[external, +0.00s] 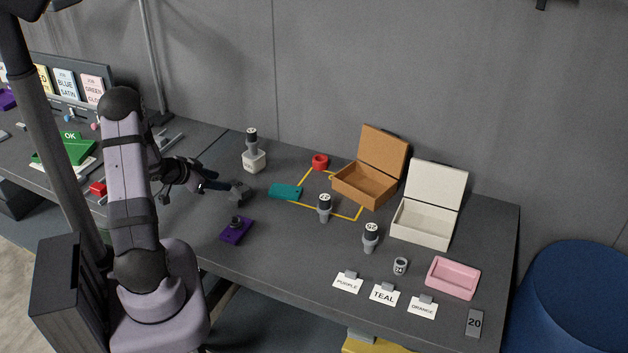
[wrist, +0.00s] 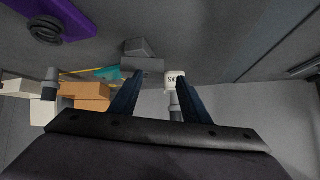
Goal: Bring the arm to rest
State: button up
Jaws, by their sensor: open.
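My arm is raised at the left of the external view. My gripper (external: 222,187) reaches to the right over the dark table (external: 290,240). In the wrist view its two blue fingers (wrist: 160,80) stand apart with nothing held between them. A grey block-shaped piece (external: 240,190) lies just beyond the fingertips; it also shows in the wrist view (wrist: 142,62). I cannot tell the exact gap between it and the fingers.
A purple plate (external: 236,231), teal plate (external: 285,192), white block with a dark-topped cylinder (external: 254,160) and red ring (external: 320,161) are near. Further right stand an open orange box (external: 364,190), white box (external: 421,222), pink tray (external: 452,278), labelled cylinders and name cards. A pole stands behind.

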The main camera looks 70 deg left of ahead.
jog(key=w+a+r+n+g+y, duration=0.1)
jog(key=w+r+n+g+y, duration=0.15)
jog(key=w+r, duration=0.7)
jog(key=w+d+f+g+h, duration=0.1)
jog(key=w+d, duration=0.2)
jog(key=d, duration=0.4)
jog(key=w+d+f+h, duration=0.1)
jog(key=w+d, duration=0.3)
jog(key=d, duration=0.4)
jog(key=s+d+f+m+g+h, duration=0.1)
jog(key=s+d, duration=0.4)
jog(key=d, duration=0.5)
jog(key=s+d+f+m+g+h+b, duration=0.1)
jog(key=s+d, duration=0.4)
jog(key=d, duration=0.6)
jog(key=s+d+f+m+g+h+b, duration=0.1)
jog(key=s+d+f+m+g+h, duration=0.2)
jog(key=d, duration=0.8)
jog(key=shift+s+d+m+h, duration=0.15)
jog(key=shift+s+m+h, duration=0.2)
jog(key=shift+s+m, duration=0.65)
